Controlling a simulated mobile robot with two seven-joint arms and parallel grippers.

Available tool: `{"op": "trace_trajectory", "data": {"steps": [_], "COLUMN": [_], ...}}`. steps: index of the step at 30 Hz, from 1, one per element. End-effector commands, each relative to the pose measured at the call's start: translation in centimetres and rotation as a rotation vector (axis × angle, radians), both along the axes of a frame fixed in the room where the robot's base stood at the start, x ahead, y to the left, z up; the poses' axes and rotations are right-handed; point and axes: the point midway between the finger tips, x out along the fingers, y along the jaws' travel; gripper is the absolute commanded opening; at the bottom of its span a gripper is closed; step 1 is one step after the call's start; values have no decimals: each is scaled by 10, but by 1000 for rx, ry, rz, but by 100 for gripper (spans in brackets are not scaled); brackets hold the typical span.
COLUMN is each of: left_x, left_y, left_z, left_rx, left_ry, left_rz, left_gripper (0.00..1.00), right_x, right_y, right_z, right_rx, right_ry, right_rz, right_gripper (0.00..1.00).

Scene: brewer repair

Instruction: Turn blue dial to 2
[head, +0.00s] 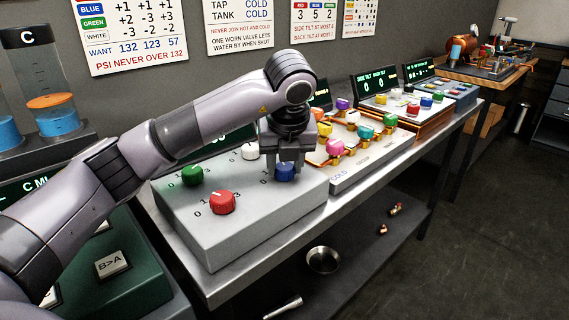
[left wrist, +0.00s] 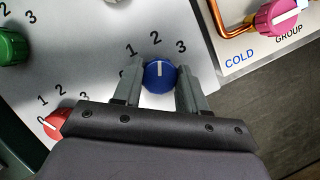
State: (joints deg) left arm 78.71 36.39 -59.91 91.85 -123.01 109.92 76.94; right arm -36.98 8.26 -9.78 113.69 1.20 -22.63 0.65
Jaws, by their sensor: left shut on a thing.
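The blue dial (head: 285,172) is at the right end of a pale grey dial box (head: 250,228). My left gripper (head: 287,166) reaches down over it from above. In the left wrist view the blue dial (left wrist: 159,76) sits between the two fingers of my left gripper (left wrist: 161,88), which are shut on its sides. Its white line points up in that view, at or very near the printed 2; 1 is to the left and 3 to the right. My right gripper is in neither view.
A red dial (head: 222,202), a green dial (head: 191,175) and a white dial (head: 249,151) share the box. A cold-group panel (head: 350,175) with coloured knobs stands close to the right. Free floor lies in front of the bench.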

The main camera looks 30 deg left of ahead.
Motion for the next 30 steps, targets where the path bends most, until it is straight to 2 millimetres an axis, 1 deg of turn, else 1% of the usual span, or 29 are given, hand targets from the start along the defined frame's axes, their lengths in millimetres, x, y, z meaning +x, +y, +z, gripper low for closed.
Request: {"op": "trace_trajectory", "data": {"steps": [6, 17, 18, 20, 21, 30], "left_x": [0, 0, 0, 0, 0, 0], "left_y": [0, 0, 0, 0, 0, -1], "left_z": [1, 1, 1, 1, 1, 3], "left_rx": [1, 1, 1, 1, 1, 0], "left_ry": [-2, -2, -2, -2, -2, -2], "left_rz": [37, 41, 41, 41, 41, 40], "left_gripper": [11, 11, 45, 64, 67, 67], "right_x": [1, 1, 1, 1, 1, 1], "right_y": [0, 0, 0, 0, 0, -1], "right_z": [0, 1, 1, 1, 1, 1], "right_rx": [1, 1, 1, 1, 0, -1], "right_ry": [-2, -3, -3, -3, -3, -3], "right_rz": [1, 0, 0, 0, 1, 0], "right_gripper": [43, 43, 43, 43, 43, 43]}}
